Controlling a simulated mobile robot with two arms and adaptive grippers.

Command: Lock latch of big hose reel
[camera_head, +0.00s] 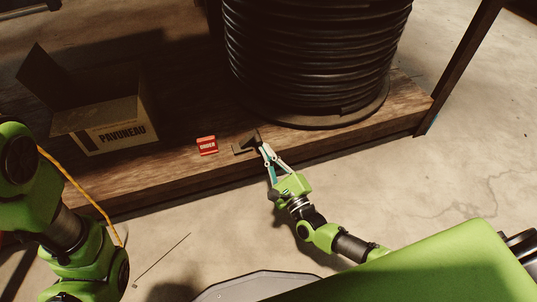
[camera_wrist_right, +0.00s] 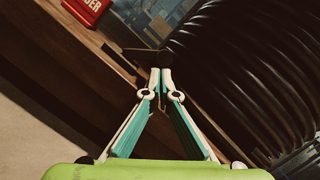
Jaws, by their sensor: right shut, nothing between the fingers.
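The big hose reel (camera_head: 315,60), wound with black hose, stands on the wooden shelf; its coils also fill the right of the right wrist view (camera_wrist_right: 250,70). The latch (camera_head: 246,144) is a small dark piece at the shelf's front edge, left of the reel's base. It also shows in the right wrist view (camera_wrist_right: 140,54), just beyond the fingertips. My right gripper (camera_head: 265,148) is shut and empty, its tips at or very near the latch; I cannot tell whether they touch. Of my left arm only links show at the left; its gripper is out of view.
An open cardboard box (camera_head: 115,125) is at the shelf's left. A dark post (camera_head: 460,60) rises at the right. The concrete floor (camera_head: 460,160) is clear at the right.

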